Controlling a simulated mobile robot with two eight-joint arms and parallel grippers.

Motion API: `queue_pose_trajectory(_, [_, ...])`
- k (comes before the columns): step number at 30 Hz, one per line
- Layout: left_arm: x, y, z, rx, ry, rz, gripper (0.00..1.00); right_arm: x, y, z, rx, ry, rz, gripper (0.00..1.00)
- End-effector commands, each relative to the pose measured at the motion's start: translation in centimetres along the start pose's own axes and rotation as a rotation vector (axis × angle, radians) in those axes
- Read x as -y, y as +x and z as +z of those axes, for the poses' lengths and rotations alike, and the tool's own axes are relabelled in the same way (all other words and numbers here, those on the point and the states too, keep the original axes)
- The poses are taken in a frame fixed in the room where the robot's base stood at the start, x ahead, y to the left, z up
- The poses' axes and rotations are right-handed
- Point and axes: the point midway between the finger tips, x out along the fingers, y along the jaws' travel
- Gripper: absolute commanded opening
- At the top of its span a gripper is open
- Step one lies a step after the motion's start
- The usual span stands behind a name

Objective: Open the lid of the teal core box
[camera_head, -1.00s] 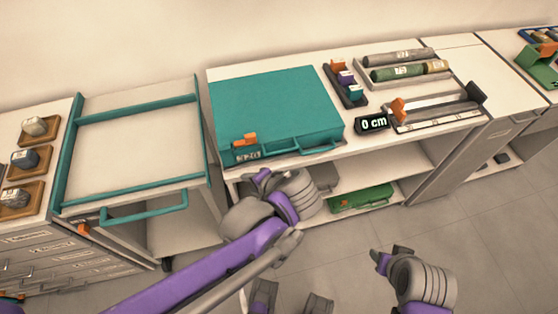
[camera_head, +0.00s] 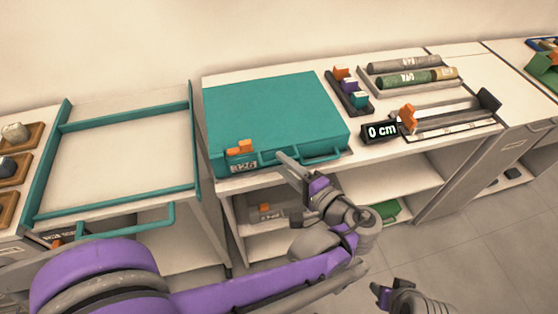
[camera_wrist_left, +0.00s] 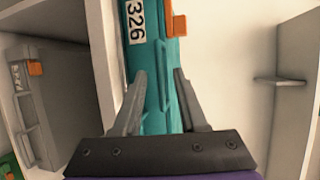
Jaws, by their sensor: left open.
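The teal core box (camera_head: 270,105) lies flat on the white bench with its lid shut. Its front face carries a handle, a 326 label and an orange latch (camera_head: 240,147) near the left end. My left gripper (camera_head: 287,164) is open at the front face, right of the label. In the left wrist view, the teal front (camera_wrist_left: 160,85) shows between the spread fingers (camera_wrist_left: 158,90), with the label and the orange latch (camera_wrist_left: 176,20) beyond them. I cannot tell whether the fingers touch the box.
A white cart (camera_head: 130,140) with teal rails stands left of the bench. Right of the box are a holder with coloured blocks (camera_head: 349,95), a 0 cm display (camera_head: 380,132) and core trays (camera_head: 412,80). Another box (camera_head: 270,213) sits on the shelf below.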

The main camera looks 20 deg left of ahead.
Motion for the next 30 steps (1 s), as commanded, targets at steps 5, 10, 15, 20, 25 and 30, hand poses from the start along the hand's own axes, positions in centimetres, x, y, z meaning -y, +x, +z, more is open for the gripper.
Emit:
queue_pose_trajectory(5, [0.0,2.1,0.0,0.002,0.001,0.000,0.42,0.0,0.4,0.1,0.001,0.000,0.000,0.50])
queue_pose_trajectory(10, [0.0,2.7,0.0,0.001,0.001,0.000,0.42,0.0,0.4,0.2,0.002,0.000,0.000,0.50])
queue_pose_trajectory(15, [0.0,2.7,0.0,0.000,0.001,0.000,0.42,0.0,0.4,0.1,0.002,0.000,0.000,0.50])
queue_pose_trajectory(20, [0.0,2.7,0.0,0.000,0.001,0.001,0.20,0.0,0.4,0.1,0.002,0.000,0.000,0.50])
queue_pose_trajectory(25, [0.0,2.7,0.0,0.000,0.001,0.001,0.00,0.0,0.4,0.1,0.002,0.000,0.000,0.50])
queue_pose_trajectory(30, [0.0,2.7,0.0,0.000,0.001,0.001,0.00,0.0,0.4,0.1,0.002,0.000,0.000,0.50])
